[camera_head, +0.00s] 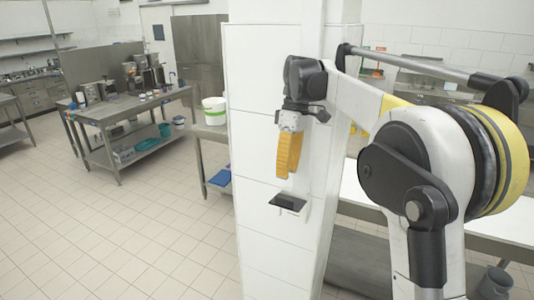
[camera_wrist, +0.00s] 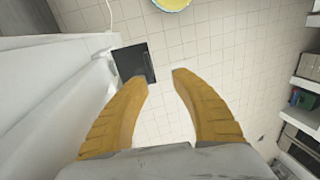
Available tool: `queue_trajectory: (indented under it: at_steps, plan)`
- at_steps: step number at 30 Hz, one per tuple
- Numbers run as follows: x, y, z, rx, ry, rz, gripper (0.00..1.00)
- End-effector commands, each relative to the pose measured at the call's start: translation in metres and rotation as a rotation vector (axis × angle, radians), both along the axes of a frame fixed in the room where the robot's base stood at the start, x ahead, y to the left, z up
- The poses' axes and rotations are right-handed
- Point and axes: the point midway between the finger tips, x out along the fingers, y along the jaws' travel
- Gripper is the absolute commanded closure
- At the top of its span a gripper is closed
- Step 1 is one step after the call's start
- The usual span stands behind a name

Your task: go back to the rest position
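My gripper (camera_head: 287,173) hangs from the raised arm in front of a white tiled pillar (camera_head: 262,90) in the head view, fingers pointing down. In the wrist view my gripper (camera_wrist: 160,82) shows two orange-yellow fingers spread apart, with nothing between them. A small black plate (camera_head: 288,203) sticks out from the pillar below the fingers. It shows in the wrist view as a dark square (camera_wrist: 134,63) near the left fingertip. The fingers look apart from it.
A steel work table (camera_head: 118,112) with machines and cups stands at the left. A white bucket (camera_head: 214,110) sits on a table beside the pillar. A white counter (camera_head: 490,222) runs behind my arm at the right. The tiled floor (camera_head: 95,220) at the left front is clear.

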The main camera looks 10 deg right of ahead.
Motion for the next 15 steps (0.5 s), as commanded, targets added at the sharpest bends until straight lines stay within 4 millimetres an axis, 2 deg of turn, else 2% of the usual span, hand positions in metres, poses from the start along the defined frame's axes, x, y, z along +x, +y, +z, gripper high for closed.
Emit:
queue_trajectory:
  at_steps: [5,8,11,15]
  plan:
    - [-0.038,-0.002,-0.026,-0.041,-0.098,-0.143,0.69]
    - [-0.071,-0.004,-0.048,-0.062,-0.184,-0.265,0.69]
    - [-0.105,-0.007,-0.075,-0.072,-0.270,-0.389,0.69]
    - [-0.154,-0.012,-0.123,-0.064,-0.393,-0.559,0.69]
